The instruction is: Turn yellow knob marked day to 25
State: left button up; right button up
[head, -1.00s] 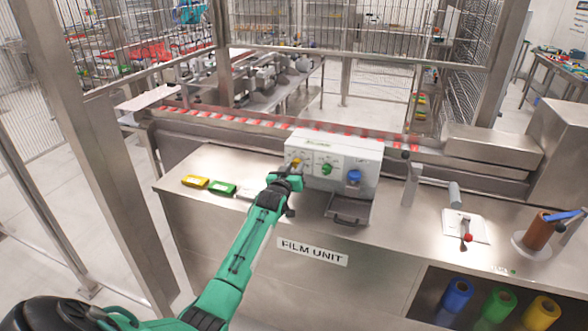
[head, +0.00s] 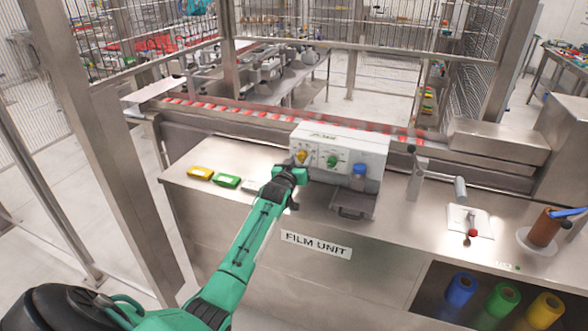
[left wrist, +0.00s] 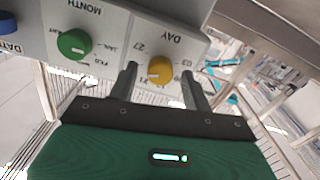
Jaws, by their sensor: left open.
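The yellow knob (head: 302,157) sits at the left end of the white dial box (head: 345,141). In the left wrist view the yellow knob (left wrist: 160,69) is under the word DAY, with numbers around it, among them 27 and 03. My left gripper (head: 297,169) is at the left end of the box; in the left wrist view its open fingers (left wrist: 160,80) stand on either side of the yellow knob. I cannot tell if they touch it. The green knob (left wrist: 74,44), marked MONTH, is beside it. My right gripper is not in view.
A blue knob (head: 359,171) is at the right end of the box, above a metal tray (head: 352,206). A yellow block (head: 201,173) and a green block (head: 227,181) lie left of my arm. A lever with a red ball (head: 472,232) stands to the right.

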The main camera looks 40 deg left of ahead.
pick_arm(q)
jog(key=b+v, duration=0.3)
jog(key=v, duration=1)
jog(key=shift+s, duration=0.25)
jog(key=shift+d+f, duration=0.1)
